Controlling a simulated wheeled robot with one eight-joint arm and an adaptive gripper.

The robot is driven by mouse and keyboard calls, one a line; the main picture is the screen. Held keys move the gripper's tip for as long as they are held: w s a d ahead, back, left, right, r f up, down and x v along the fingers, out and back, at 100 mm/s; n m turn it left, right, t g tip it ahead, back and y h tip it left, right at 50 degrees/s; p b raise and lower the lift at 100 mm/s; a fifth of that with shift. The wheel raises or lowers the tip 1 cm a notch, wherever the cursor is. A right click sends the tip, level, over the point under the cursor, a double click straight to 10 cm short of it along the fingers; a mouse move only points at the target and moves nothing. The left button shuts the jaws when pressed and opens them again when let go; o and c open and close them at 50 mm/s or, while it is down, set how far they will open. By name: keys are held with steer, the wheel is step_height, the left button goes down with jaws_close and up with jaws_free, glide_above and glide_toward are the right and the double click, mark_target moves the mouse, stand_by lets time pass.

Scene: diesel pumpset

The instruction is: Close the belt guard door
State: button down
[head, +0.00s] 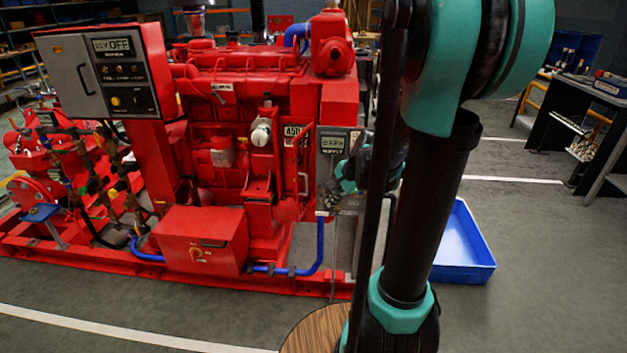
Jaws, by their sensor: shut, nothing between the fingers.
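A narrow red door panel (304,150) with an upright handle stands at the right end of the red engine. It looks like the belt guard door and shows nearly edge-on, seeming to stand out from the engine; how far it is open I cannot tell. My gripper (345,179) is just right of the panel, in front of a grey box with a small display. It looks small and dark, shut and empty, partly hidden by my own arm. I see a gap in the picture between it and the handle; contact is not visible.
A grey control panel (104,72) reading OFF stands on the left of the pumpset. A red box (203,240) and blue pipes sit low on the skid. A blue tray (464,246) lies on the floor at right. A workbench (590,95) stands farther right, with open floor before it.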

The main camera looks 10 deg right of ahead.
steer(key=w+d+m+t+y, duration=0.1)
steer(key=w+d+m+y, duration=0.35)
steer(key=w+m, duration=0.95)
steer(key=w+a+f+n+h, duration=0.1)
steer(key=w+a+f, duration=0.5)
steer(key=w, duration=0.3)
steer(key=shift+w+a+f+t, duration=0.3)
steer(key=shift+w+f, duration=0.1)
steer(key=shift+f, duration=0.4)
steer(key=shift+a, duration=0.1)
